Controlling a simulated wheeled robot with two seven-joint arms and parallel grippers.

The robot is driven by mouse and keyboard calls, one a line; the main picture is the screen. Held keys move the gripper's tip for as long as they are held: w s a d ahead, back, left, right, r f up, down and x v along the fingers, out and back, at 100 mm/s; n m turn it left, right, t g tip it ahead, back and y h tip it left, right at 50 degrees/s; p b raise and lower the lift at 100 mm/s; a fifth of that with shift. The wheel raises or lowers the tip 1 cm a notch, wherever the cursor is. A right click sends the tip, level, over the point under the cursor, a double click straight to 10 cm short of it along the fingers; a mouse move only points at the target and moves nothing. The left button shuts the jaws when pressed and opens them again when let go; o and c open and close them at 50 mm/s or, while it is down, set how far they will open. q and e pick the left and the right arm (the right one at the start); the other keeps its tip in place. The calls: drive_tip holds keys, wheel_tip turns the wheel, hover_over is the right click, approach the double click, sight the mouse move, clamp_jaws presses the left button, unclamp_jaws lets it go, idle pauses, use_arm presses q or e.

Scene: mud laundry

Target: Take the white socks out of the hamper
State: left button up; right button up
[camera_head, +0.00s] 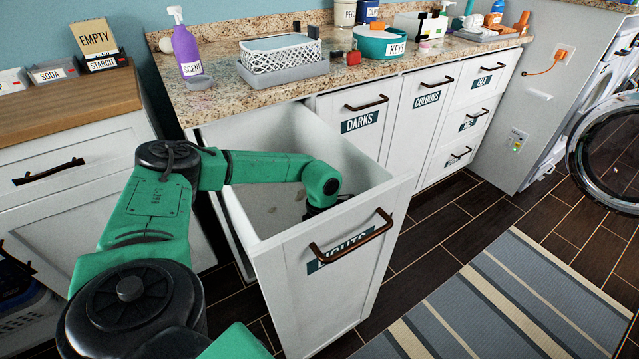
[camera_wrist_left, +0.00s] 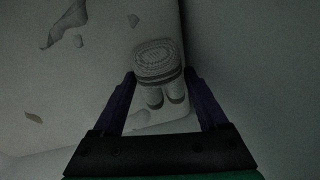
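The hamper (camera_head: 347,284) is a white pull-out bin with a "LIGHTS" label and a bar handle, and it stands pulled out from under the counter. My left arm reaches down into it, and the gripper is mostly hidden there in the head view. In the left wrist view my left gripper (camera_wrist_left: 160,74) has its fingers apart. A pale bundle with a ribbed end and dark bands, looking like the white socks (camera_wrist_left: 158,57), lies between and just beyond the fingertips. The light is dim, and I cannot tell whether the fingers touch it. My right gripper is not in view.
The hamper walls rise close around my left arm. A granite counter (camera_head: 225,103) behind holds a purple bottle (camera_head: 187,48), a white basket (camera_head: 280,55) and a teal bowl (camera_head: 378,42). A striped rug (camera_head: 500,310) lies at the right, with an open washer door (camera_head: 608,150) beyond.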

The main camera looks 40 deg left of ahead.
use_arm(q)
drive_tip(key=c, duration=0.6)
drive_tip(key=shift+r, duration=0.3)
wheel_tip(320, 180, up, 12)
drive_tip(key=shift+w+r+p, duration=0.1)
drive_tip(key=shift+r+p, duration=0.15)
drive_tip(key=shift+p, duration=0.65)
drive_tip(key=shift+c, duration=0.2)
wheel_tip(320, 180, up, 49)
drive_tip(key=p, duration=3.6)
drive_tip(key=shift+p, duration=0.4)
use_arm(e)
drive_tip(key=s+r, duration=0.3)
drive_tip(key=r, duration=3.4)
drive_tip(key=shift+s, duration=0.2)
